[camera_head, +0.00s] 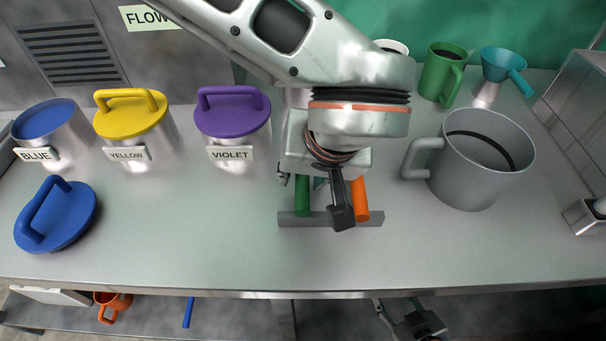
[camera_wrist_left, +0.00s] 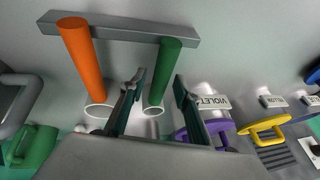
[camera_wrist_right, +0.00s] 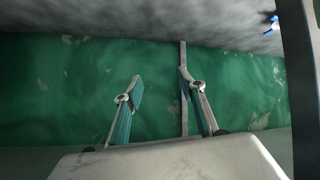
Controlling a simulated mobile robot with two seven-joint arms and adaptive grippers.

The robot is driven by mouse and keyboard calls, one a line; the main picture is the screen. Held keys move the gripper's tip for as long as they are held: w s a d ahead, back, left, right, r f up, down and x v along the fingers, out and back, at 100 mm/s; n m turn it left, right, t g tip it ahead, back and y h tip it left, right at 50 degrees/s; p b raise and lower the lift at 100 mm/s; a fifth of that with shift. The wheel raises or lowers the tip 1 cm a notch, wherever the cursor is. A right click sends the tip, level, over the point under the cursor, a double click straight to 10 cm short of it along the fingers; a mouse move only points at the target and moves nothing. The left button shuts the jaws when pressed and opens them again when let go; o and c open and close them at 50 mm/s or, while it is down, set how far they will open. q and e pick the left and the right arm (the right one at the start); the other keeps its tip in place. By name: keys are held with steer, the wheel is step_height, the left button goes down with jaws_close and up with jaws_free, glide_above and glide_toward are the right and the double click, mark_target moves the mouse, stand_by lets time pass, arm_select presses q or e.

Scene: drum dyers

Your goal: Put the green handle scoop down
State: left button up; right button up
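The green handle scoop (camera_head: 302,197) rests in a grey rack (camera_head: 289,219) on the bench, beside an orange handle scoop (camera_head: 360,199). In the left wrist view, the green handle (camera_wrist_left: 168,65) leans on the rack bar, with its round white end towards me. My left gripper (camera_head: 318,200) is over the rack. Its fingers (camera_wrist_left: 160,82) are spread, one on each side of the green handle, with a visible gap. My arm hides part of the scoops in the head view. My right gripper (camera_wrist_right: 160,80) is open and empty, low below the bench edge (camera_head: 415,325).
A large grey mug (camera_head: 475,165), a green mug (camera_head: 440,75) and a teal funnel (camera_head: 502,64) stand right of the rack. Yellow (camera_head: 130,110) and violet (camera_head: 232,110) lidded drums and an open blue drum (camera_head: 48,125) stand left. A blue lid (camera_head: 55,215) lies front left.

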arm_select(q)
steer(key=p+v, duration=0.2)
steer(key=v, duration=0.9)
steer(key=shift+s+r, duration=0.2)
steer(key=shift+r, duration=0.15)
steer(key=shift+d, duration=0.1)
